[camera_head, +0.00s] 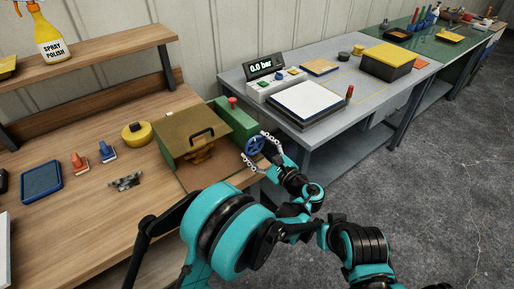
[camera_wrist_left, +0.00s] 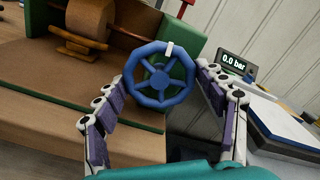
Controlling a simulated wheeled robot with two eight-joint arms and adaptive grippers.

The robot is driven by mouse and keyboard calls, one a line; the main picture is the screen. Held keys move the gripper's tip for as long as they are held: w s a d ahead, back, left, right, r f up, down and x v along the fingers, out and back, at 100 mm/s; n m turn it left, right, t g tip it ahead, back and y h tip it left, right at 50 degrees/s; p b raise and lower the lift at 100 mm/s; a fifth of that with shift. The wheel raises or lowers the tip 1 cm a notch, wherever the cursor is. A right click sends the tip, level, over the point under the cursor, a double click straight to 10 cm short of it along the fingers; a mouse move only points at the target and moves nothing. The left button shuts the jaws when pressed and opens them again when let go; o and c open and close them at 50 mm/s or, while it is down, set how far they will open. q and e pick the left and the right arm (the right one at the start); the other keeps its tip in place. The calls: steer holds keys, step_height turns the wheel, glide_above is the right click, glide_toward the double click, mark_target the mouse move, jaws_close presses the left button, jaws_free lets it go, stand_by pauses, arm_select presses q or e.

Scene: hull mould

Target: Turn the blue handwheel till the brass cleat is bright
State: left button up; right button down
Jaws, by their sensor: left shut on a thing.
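The blue handwheel (camera_head: 255,146) sits on the right side of the green machine (camera_head: 238,120). It shows face-on in the left wrist view (camera_wrist_left: 163,76), with a white mark at the top of its rim. My left gripper (camera_head: 259,153) is shut on the handwheel, one finger on each side of the rim; the fingers also show in the left wrist view (camera_wrist_left: 160,100). A dull brown-orange piece, apparently the brass cleat (camera_wrist_left: 75,50), lies below a tan roller (camera_wrist_left: 90,18) inside the machine. It is partly hidden by the hood in the head view. My right gripper is not in view.
A brown hood (camera_head: 178,137) with a black handle covers part of the machine. Stamps, a blue pad (camera_head: 41,181), a yellow tape roll (camera_head: 136,133) and a small metal piece (camera_head: 126,181) lie on the wooden bench. A grey table (camera_head: 330,137) stands behind; its display (camera_head: 264,68) reads 0.0 bar.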

arm_select(q)
steer(key=n, duration=0.5)
steer(key=shift+n, duration=0.3)
steer(key=n, duration=1)
steer(key=shift+r+n, duration=0.1)
steer(key=shift+n, duration=0.3)
steer(key=n, duration=0.5)
steer(key=shift+n, duration=0.3)
steer(key=o, duration=0.9)
steer(key=shift+w, duration=0.1)
